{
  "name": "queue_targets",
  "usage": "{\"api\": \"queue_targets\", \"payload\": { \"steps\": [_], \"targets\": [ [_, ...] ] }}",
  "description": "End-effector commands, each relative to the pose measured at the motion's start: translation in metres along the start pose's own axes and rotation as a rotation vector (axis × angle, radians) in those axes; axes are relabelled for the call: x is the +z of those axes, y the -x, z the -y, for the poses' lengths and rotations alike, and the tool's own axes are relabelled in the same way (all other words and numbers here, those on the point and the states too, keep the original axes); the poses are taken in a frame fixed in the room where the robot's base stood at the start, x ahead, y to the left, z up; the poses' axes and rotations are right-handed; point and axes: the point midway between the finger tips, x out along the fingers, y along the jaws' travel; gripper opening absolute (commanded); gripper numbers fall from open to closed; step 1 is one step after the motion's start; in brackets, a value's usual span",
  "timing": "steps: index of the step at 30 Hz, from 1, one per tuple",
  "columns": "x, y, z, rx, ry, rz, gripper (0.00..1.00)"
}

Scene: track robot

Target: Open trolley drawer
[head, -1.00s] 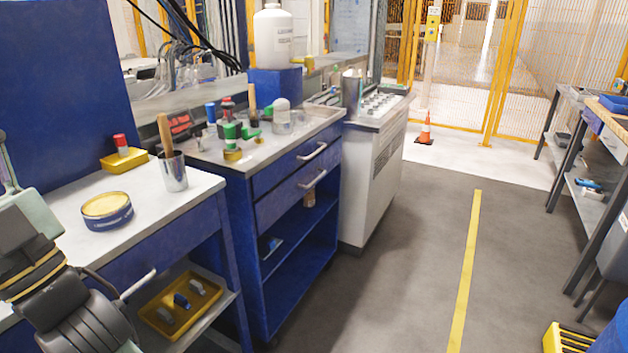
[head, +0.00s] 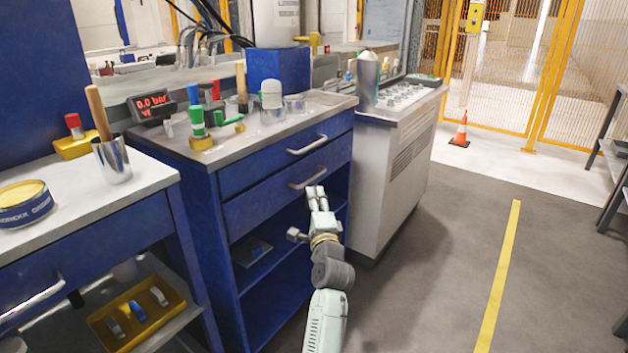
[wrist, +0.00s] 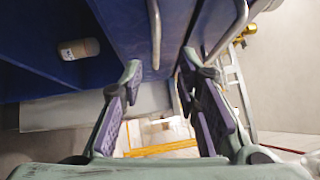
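The blue trolley (head: 207,190) stands left of centre in the head view, with two drawers one above the other. The upper drawer (head: 245,171) and lower drawer (head: 250,208) look shut. The upper drawer has a metal bar handle (head: 307,145); the lower one has a similar handle (head: 308,178). My gripper (head: 316,191) is just below the lower handle in the picture. In the wrist view my gripper (wrist: 162,64) is open and empty. One handle (wrist: 155,32) lies ahead between the finger directions; another handle (wrist: 232,30) is beyond the right finger. I see no contact.
Tools and a pressure display (head: 157,105) stand on the trolley top. A workbench (head: 60,200) with a tin (head: 24,212) and cup (head: 113,162) is at left. A white cabinet (head: 385,180) stands right of the trolley. The floor (head: 435,270) to the right is clear.

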Motion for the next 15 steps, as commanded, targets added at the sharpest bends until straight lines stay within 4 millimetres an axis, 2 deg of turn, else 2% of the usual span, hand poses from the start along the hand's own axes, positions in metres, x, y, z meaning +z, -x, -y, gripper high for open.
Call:
{"api": "queue_targets", "payload": {
  "steps": [2, 5, 15],
  "targets": [
    [-0.008, -0.002, -0.007, 0.007, -0.033, -0.009, 0.29],
    [-0.009, -0.010, -0.007, 0.009, -0.042, -0.010, 0.29],
    [-0.009, -0.072, -0.007, 0.008, -0.037, -0.009, 0.29]
  ]
}}
